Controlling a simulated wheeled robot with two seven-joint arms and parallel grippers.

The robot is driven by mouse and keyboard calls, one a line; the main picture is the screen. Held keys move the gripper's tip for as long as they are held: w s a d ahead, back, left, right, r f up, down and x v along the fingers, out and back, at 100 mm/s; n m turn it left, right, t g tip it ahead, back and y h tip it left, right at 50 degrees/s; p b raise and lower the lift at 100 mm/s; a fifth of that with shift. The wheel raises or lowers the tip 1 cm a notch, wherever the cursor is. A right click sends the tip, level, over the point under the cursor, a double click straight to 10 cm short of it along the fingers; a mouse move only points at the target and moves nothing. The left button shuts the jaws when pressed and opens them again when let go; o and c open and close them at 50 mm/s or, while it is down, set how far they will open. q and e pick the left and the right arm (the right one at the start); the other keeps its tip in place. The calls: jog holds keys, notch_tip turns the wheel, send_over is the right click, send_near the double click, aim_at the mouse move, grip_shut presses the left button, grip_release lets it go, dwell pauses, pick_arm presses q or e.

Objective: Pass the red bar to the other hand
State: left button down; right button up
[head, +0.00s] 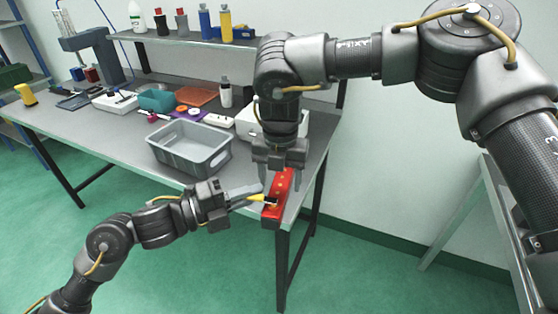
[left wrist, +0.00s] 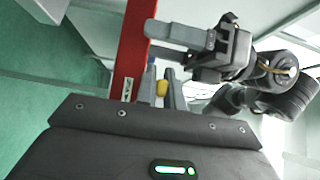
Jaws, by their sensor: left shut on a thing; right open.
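The red bar (head: 279,190) is held in the air near the right front corner of the workbench, over its edge. My left gripper (head: 258,197) is shut on the bar's nearer part, coming from the left. My right gripper (head: 281,178) points down from above at the bar's farther part, open, with a finger on either side of it. Whether those fingers touch the bar is unclear. In the left wrist view, the bar (left wrist: 133,50) rises upward from my left fingers, and the right gripper (left wrist: 165,46) reaches in from the right beside it.
A grey bin (head: 190,160) stands on the workbench (head: 85,145) left of the grippers. A white box (head: 245,122) stands behind, close to my right forearm. Bottles (head: 205,22) line the raised shelf. Green floor is open in front.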

jog(key=shift+f, duration=1.15)
jog(key=c, duration=1.1)
pick_arm(q)
jog(key=c, duration=1.4)
grip_release()
jog(key=shift+c, duration=0.2)
pick_arm(e)
jog(key=shift+c, duration=0.5)
